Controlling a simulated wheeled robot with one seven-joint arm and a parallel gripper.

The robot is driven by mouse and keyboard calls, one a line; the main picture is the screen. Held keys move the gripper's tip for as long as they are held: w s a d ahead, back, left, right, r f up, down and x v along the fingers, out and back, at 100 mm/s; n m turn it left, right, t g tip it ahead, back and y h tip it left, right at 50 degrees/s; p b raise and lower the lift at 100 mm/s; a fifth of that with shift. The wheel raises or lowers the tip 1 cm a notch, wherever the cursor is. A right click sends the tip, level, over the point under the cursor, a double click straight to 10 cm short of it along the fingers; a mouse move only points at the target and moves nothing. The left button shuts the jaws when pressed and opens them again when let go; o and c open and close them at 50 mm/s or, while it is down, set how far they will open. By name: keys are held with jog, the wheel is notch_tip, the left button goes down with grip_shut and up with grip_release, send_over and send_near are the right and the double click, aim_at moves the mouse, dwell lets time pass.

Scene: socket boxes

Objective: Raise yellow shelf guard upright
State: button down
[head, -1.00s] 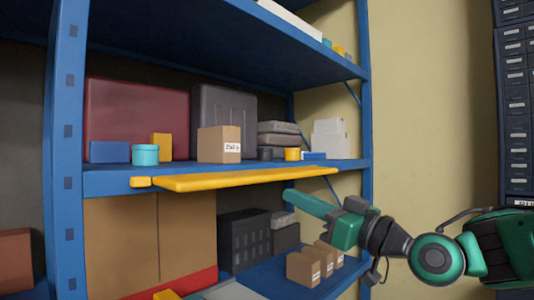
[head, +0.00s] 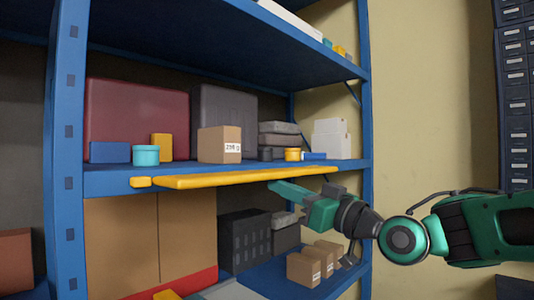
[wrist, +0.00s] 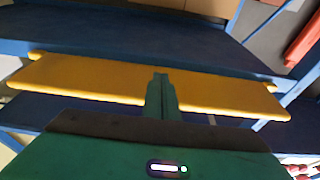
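The yellow shelf guard (head: 235,178) is a long bar-like panel along the front edge of the blue middle shelf. It lies flat, jutting outward from that edge rather than standing up. In the wrist view it is a broad yellow panel (wrist: 90,80) crossing the picture. My gripper (head: 272,186) is just below the guard, right of its middle, pointing left. In the wrist view the two green fingers (wrist: 160,90) are together with nothing between them, and they overlap the panel. I cannot tell whether they touch it.
The middle shelf (head: 110,180) holds a turquoise tin (head: 146,155), a labelled cardboard box (head: 218,145) and other boxes behind the guard. Small cartons (head: 303,269) stand on the lower shelf below my gripper. A blue post (head: 66,150) rises at left; a drawer cabinet (head: 516,100) is at right.

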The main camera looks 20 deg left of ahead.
jog(key=shift+r, duration=2.45)
jog(key=shift+w+a+r, duration=0.15)
jog(key=shift+a+r, duration=0.15)
jog(key=shift+r, duration=0.5)
jog(key=shift+w+a+r, duration=0.1)
jog(key=shift+a+r, duration=0.2)
jog(key=shift+r, duration=0.45)
jog(key=shift+x, duration=0.8)
jog(key=s+d, duration=0.3)
jog(key=d, duration=0.6)
jog(key=shift+s, duration=0.4)
jog(key=shift+d+f, duration=0.15)
